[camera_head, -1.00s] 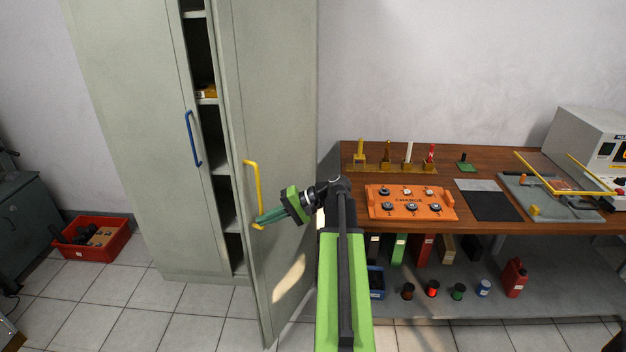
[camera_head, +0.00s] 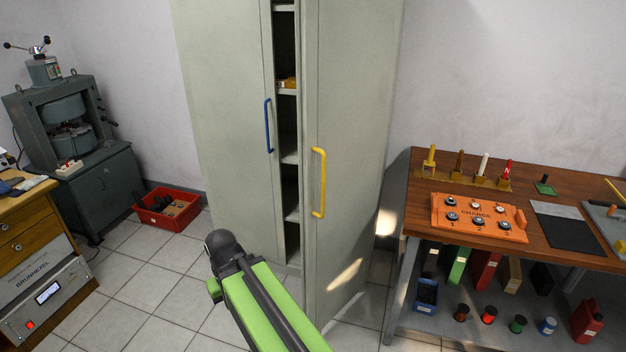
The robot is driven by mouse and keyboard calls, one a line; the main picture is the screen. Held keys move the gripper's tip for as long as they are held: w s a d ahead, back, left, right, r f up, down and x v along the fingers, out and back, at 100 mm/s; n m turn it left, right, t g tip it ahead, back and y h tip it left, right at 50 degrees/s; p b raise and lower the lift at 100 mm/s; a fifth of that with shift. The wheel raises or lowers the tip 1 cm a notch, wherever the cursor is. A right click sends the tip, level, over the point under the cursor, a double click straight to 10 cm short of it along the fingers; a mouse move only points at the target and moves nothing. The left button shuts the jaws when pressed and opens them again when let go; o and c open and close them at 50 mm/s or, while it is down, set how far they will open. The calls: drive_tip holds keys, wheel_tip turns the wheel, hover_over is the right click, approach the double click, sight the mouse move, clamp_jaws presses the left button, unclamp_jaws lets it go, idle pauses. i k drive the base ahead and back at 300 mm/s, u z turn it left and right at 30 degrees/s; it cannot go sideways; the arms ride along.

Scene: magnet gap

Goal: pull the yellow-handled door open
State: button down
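The yellow-handled door (camera_head: 355,130) is the right door of a tall grey-green cabinet. It stands ajar, with a dark gap and shelves (camera_head: 287,92) showing to its left. Its yellow handle (camera_head: 319,182) is upright near the free edge, and nothing touches it. My green and black arm reaches in from the bottom middle, left of the handle and lower in the picture. Only a small green part shows beside the arm's end; my gripper's fingers are hidden, so whether they are open or shut does not show.
The left door (camera_head: 230,130) has a blue handle (camera_head: 268,125). A red crate (camera_head: 167,210) sits on the floor at left. A wooden workbench (camera_head: 385,205) stands right of the cabinet, near the door. Tiled floor is clear in front at left.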

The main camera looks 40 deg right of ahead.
sight(346, 50)
drive_tip(key=u, duration=0.5)
drive_tip(key=k, duration=1.2)
drive_tip(key=u, duration=0.35)
drive_tip(key=i, duration=2.45)
drive_tip(key=z, duration=0.35)
